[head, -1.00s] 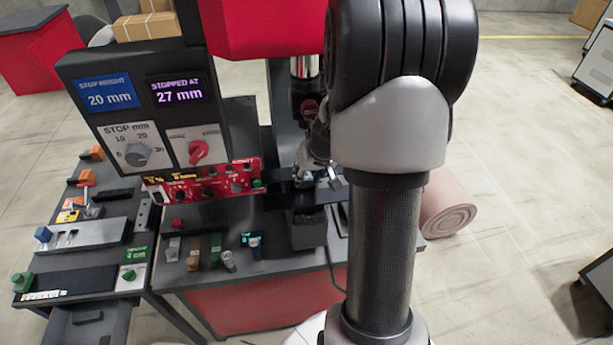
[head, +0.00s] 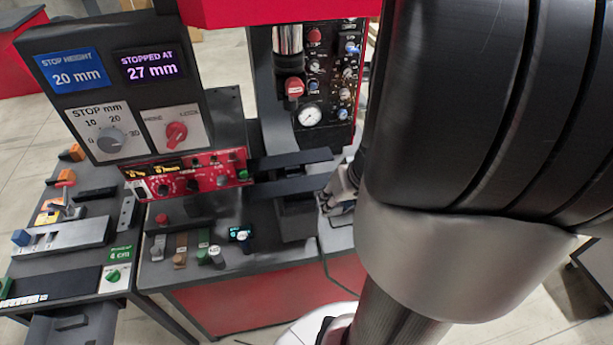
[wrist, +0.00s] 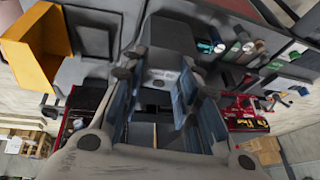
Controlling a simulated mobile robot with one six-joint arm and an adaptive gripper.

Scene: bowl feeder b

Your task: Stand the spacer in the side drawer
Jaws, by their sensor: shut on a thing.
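My gripper (head: 343,192) shows in the head view just right of the press's dark bars, largely hidden behind my own arm. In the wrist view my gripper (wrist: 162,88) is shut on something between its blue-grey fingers. I cannot make out the held thing's shape, or whether it is the spacer. An open grey drawer (head: 95,335) sticks out under the left bench, at the lower left of the head view. A small dark block (head: 72,322) lies in it. I cannot identify the spacer for certain elsewhere.
The press's red panel (head: 190,180) and dark bars (head: 290,160) stand left of my gripper. Several small coloured parts, one a green piece (head: 203,255), stand along the bench front. A stop dial (head: 110,138) is on the left. An orange bin (wrist: 38,50) shows in the wrist view.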

